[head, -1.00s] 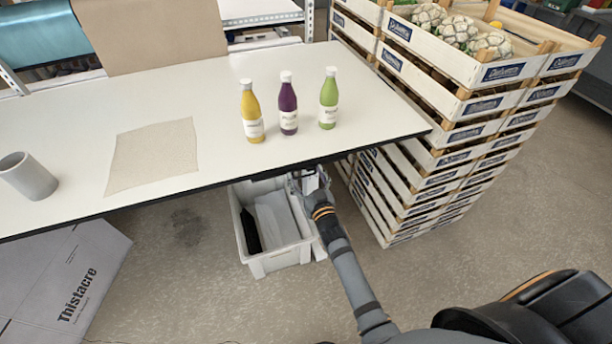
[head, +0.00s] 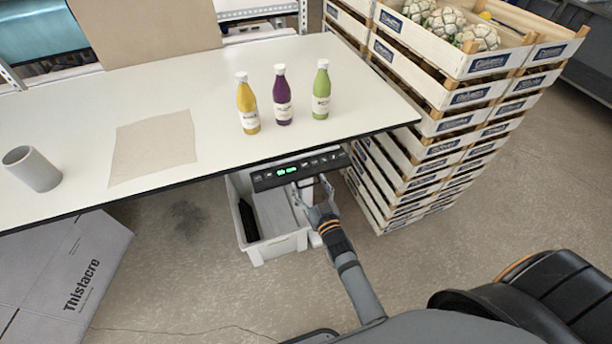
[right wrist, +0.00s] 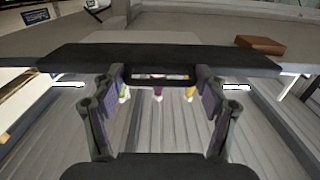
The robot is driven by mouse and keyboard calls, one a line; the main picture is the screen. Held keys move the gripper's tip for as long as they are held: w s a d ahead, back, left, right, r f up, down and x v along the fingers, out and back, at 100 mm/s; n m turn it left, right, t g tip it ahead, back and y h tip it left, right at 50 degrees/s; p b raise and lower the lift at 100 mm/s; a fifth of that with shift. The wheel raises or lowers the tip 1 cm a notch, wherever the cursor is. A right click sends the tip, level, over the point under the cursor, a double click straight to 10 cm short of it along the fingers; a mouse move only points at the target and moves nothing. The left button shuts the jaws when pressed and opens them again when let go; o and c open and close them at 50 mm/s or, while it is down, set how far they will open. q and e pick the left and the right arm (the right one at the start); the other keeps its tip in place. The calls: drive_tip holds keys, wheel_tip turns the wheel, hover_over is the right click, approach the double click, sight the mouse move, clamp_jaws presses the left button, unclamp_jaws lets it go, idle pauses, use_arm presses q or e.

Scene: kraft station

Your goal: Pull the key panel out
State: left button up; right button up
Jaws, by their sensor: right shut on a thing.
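The key panel (head: 300,168) is a long black bar with green lit digits and small keys. In the head view it sticks out from under the front edge of the white table (head: 75,192). My right gripper (head: 324,186) is at its front, toward its right end, and is shut on it. In the right wrist view a dark bar (right wrist: 70,58), which looks like the panel, crosses the picture, with the fingers of my right gripper (right wrist: 158,76) against it. The exact contact is hard to see. My left gripper is in neither view.
Yellow (head: 248,107), purple (head: 282,97) and green (head: 321,92) bottles stand on the table, with a grey cup (head: 32,170) at left. A white bin (head: 272,250) is on the floor below the panel. Stacked crates (head: 440,126) stand at right.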

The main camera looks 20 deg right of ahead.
drive_tip(key=shift+w, duration=0.25)
drive_tip(key=o, duration=1.4)
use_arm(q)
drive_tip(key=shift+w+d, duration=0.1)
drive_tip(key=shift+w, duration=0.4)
use_arm(e)
drive_tip(key=shift+d, duration=0.15)
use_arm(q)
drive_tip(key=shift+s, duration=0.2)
use_arm(e)
drive_tip(key=s, duration=1.2)
drive_tip(key=shift+s+d, duration=0.1)
drive_tip(key=shift+d, duration=0.1)
drive_tip(key=shift+f, duration=0.1)
